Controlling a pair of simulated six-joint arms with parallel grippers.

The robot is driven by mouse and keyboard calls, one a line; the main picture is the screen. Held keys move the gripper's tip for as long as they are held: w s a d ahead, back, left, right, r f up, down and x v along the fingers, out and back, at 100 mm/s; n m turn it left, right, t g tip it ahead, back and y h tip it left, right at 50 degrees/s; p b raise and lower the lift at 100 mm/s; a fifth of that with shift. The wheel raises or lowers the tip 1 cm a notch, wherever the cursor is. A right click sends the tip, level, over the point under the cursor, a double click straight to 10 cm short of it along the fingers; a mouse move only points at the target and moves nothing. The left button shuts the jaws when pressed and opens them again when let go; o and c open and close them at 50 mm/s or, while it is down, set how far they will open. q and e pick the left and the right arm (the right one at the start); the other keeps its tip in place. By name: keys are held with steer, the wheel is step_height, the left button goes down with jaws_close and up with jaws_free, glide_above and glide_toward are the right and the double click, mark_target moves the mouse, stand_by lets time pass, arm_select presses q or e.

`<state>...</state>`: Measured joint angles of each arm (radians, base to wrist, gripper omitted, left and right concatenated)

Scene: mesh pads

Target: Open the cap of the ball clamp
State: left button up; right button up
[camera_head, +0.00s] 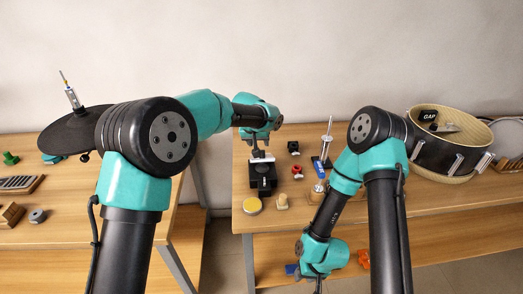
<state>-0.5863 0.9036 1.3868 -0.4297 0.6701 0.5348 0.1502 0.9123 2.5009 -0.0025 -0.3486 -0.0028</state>
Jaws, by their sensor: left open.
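A small black device (264,180) with a pale strip across its top stands on the right-hand table. It may be the ball clamp, but it is too small to tell, and I cannot make out its cap. My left gripper (256,150) is open, pointing down just above and behind this device. Whether its fingers touch it is unclear. My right gripper (318,287) hangs low at the bottom of the view, in front of the table's front edge and away from the device. Its fingers are too small and cut off to read.
Near the device are a yellow round lid (252,205), a wooden piece (282,201), a red part (297,171) and a black block (293,147). An upright syringe-like stand (327,150) and a large drum (447,155) stand farther right. A gap separates the left table (60,190).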

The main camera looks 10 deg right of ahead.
arm_select(q)
steer(key=x, duration=0.6)
steer(key=shift+w+f, duration=0.1)
steer(key=shift+f, duration=0.2)
steer(key=shift+d, duration=0.1)
steer(key=shift+c, duration=0.4)
jaws_close()
